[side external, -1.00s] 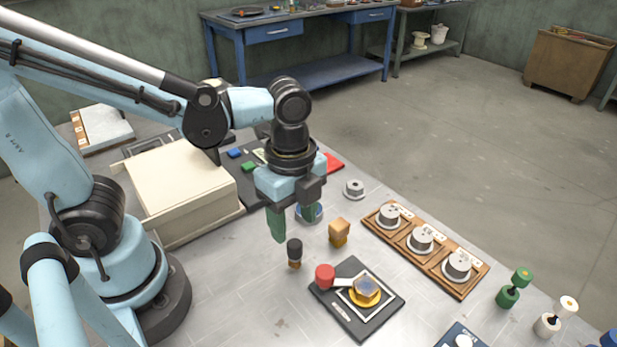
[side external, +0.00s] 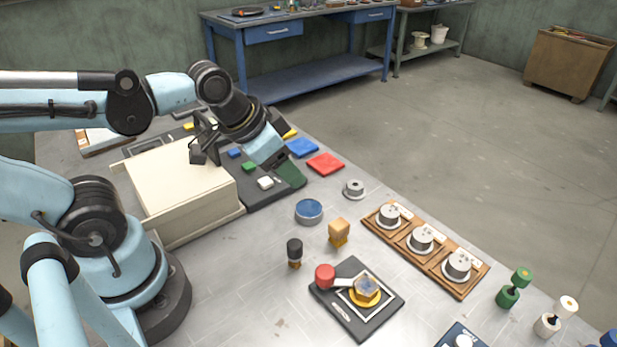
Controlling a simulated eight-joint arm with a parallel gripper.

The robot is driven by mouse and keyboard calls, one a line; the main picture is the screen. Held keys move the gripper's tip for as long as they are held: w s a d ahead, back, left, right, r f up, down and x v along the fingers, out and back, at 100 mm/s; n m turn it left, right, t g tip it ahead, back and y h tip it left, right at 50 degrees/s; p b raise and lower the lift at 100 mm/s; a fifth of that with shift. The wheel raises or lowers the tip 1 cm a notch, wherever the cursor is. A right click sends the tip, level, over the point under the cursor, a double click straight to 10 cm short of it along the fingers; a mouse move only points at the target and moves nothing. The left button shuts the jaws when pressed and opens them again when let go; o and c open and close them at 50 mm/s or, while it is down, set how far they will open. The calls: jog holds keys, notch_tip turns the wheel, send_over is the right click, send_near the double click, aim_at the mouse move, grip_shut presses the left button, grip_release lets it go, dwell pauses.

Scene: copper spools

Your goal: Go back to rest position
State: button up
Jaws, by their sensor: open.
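A blue-topped round tin (side external: 309,211), an orange block (side external: 339,231) and a black-topped stamp (side external: 294,252) stand on the table, clear of my gripper.
A dark pad (side external: 350,322) holds a yellow round piece (side external: 365,291) and a red-headed tool (side external: 325,276). A wooden tray (side external: 412,250) holds three spools. A small grey weight (side external: 353,189) stands behind. Green and white spools (side external: 512,290) stand at right. Red and blue squares (side external: 325,164) lie beyond the mat.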

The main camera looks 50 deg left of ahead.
jog(key=shift+w+a+r+n+t, duration=0.2)
jog(key=shift+a+n+t, duration=0.35)
jog(key=shift+n, duration=0.55)
dwell(0.5)
